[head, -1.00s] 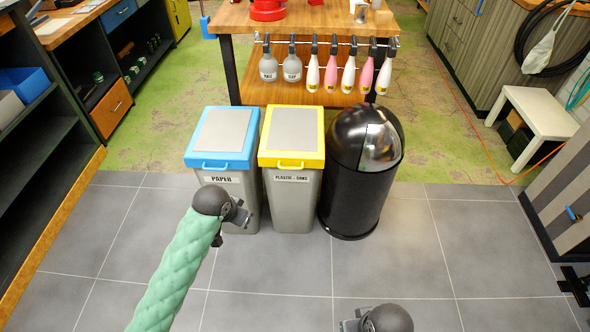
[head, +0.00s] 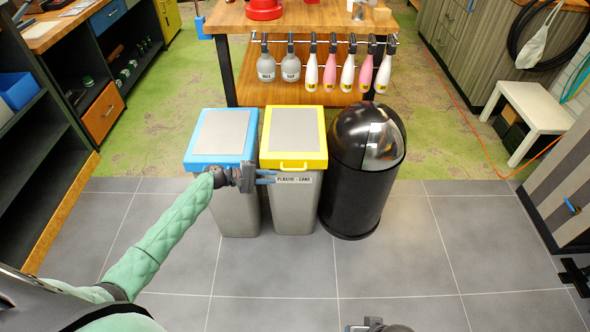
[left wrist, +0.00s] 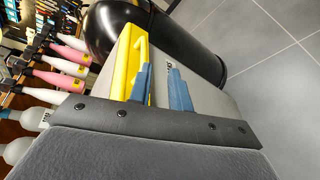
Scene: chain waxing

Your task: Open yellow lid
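The yellow lid (head: 315,158) sits closed on the grey plastic-cans bin (head: 291,212), with its yellow handle (head: 293,168) at the front edge. My left gripper (head: 267,177) is in front of the bins, by the left front corner of the yellow-lidded bin and just below the lid's edge. Its blue fingers are apart and empty. In the left wrist view the fingers (left wrist: 162,82) point at the bin front, and the yellow lid (left wrist: 122,70) with its handle shows beyond them. My right gripper (head: 370,325) is partly cut off at the bottom edge; its fingers are unclear.
A blue-lidded paper bin (head: 200,167) stands directly left of the yellow one, behind my left wrist. A black round bin (head: 355,205) stands directly right. A wooden workbench (head: 225,20) with hanging bottles is behind. The grey tiled floor in front is clear.

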